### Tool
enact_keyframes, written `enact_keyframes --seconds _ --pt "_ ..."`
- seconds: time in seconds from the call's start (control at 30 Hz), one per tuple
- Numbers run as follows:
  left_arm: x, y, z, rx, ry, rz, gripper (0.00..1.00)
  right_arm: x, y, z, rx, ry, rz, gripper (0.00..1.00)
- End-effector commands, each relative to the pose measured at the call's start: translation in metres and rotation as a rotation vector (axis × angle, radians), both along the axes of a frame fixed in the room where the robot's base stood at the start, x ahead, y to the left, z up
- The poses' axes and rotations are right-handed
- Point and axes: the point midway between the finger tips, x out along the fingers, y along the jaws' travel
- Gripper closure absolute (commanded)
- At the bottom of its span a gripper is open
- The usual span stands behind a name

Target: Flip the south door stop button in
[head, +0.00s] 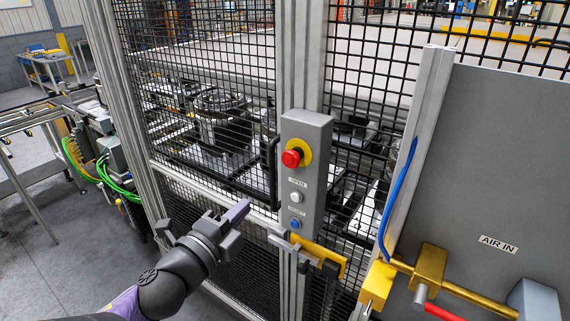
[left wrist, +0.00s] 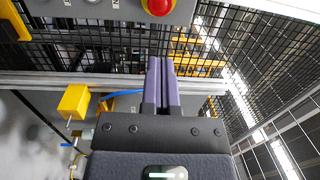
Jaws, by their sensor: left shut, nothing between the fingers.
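The stop button is a red mushroom head (head: 291,158) on a yellow collar, near the top of a grey control box (head: 306,135) on the fence post. Its red head also shows at the top edge of the left wrist view (left wrist: 159,6), partly cut off. Below it on the box are a white button (head: 296,196) and a blue button (head: 295,223). My left gripper (head: 243,206) is shut and empty, left of and lower than the red button, apart from it. Its purple fingers lie together in the left wrist view (left wrist: 160,62). My right gripper is out of view.
Black mesh fence (head: 400,50) and metal posts stand behind the box. A yellow latch piece (head: 330,258) sits just below it. To the right are a grey AIR IN panel (head: 500,170), a blue hose (head: 398,200) and brass fittings (head: 430,266). Open floor (head: 60,240) lies left.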

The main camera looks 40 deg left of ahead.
Motion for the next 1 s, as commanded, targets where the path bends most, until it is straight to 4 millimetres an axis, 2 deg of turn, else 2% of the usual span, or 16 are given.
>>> enact_keyframes --seconds 0.17,0.6,0.8,1.0 --pt "0.024 0.004 0.004 0.002 -0.003 -0.002 1.0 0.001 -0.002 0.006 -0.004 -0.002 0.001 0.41" --pt "0.114 0.02 0.01 -0.001 -0.002 0.002 1.0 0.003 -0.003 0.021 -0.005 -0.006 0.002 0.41" --pt "0.134 0.023 0.009 -0.001 0.0 0.002 1.0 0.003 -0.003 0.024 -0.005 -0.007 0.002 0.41" --pt "0.137 0.023 0.008 -0.001 0.002 0.0 1.0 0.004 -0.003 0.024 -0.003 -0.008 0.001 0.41"
